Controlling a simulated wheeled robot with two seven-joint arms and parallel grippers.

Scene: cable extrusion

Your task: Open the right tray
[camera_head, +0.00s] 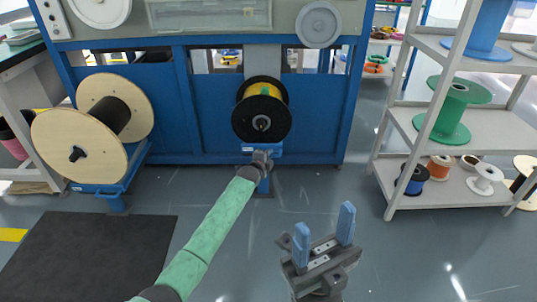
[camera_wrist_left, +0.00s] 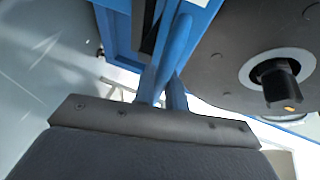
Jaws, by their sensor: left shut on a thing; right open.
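The right tray (camera_head: 264,188) is a blue metal frame low at the front of the blue machine. It carries a black spool (camera_head: 261,112) wound with yellow cable, which also shows at the right of the left wrist view (camera_wrist_left: 230,70). My left gripper (camera_head: 262,157) is at the front of this tray, just below the spool. Its blue fingers (camera_wrist_left: 168,75) are closed together against blue tray metal in the left wrist view; the exact grip point is partly hidden. My right gripper (camera_head: 325,225) is open and empty above the floor, in front and to the right.
A large wooden spool (camera_head: 75,145) sits on a blue left tray (camera_head: 125,185) that sticks out from the machine. A white shelf (camera_head: 475,130) with several spools stands at the right. A black mat (camera_head: 85,255) lies at the lower left. The floor in front is otherwise clear.

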